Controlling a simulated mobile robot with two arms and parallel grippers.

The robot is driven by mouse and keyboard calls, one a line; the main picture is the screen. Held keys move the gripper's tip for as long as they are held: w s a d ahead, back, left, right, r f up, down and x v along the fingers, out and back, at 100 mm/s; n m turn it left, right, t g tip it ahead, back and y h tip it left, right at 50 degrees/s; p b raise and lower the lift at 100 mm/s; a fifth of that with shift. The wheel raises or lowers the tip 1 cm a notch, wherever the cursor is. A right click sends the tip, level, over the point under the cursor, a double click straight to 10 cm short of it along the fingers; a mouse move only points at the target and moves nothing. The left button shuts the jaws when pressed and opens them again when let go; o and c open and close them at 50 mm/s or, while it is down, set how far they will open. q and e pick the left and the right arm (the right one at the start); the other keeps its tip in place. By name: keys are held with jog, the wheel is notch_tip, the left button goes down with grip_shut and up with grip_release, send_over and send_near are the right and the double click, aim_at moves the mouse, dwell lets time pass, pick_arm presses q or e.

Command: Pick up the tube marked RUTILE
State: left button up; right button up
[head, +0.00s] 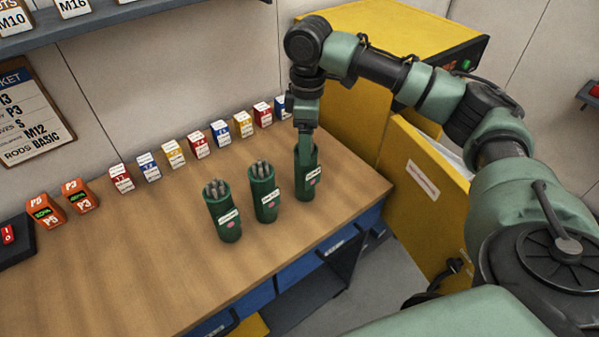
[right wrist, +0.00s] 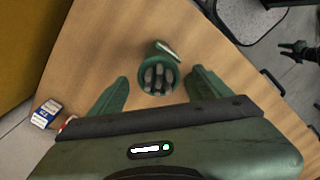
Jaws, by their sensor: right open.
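Three dark green tubes stand upright on the wooden bench in the head view: a left tube (head: 222,212), a middle tube (head: 264,195) and a right tube (head: 305,178). Each has a small white label and a pink mark; the print is too small to read, so I cannot tell which is RUTILE. Grey rods show in the left and middle tubes. My right gripper (head: 305,137) points down at the right tube's mouth. In the right wrist view, my open fingers (right wrist: 160,80) stand either side of a tube (right wrist: 157,88) holding several grey rods, with gaps showing.
A row of small labelled boxes (head: 172,154) runs along the bench's back. Orange P5 and P3 blocks (head: 80,196) stand at the left. A yellow cabinet (head: 425,185) stands right of the bench (head: 130,270). Bare bench lies in front of the boxes, left of the tubes.

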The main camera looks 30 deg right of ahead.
aim_at(305, 174)
jog(key=shift+w+f, duration=0.1)
jog(key=shift+f, duration=0.6)
notch_tip(305, 174, down, 7)
jog(key=p, duration=0.2)
jog(key=shift+r, duration=0.15)
grip_shut()
pick_arm(q)
jog(key=shift+s+r, duration=0.2)
jog(key=shift+r, duration=0.3)
jog(key=shift+s+r, duration=0.15)
jog(key=shift+r, duration=0.35)
pick_arm(e)
jog(key=shift+w, duration=0.15)
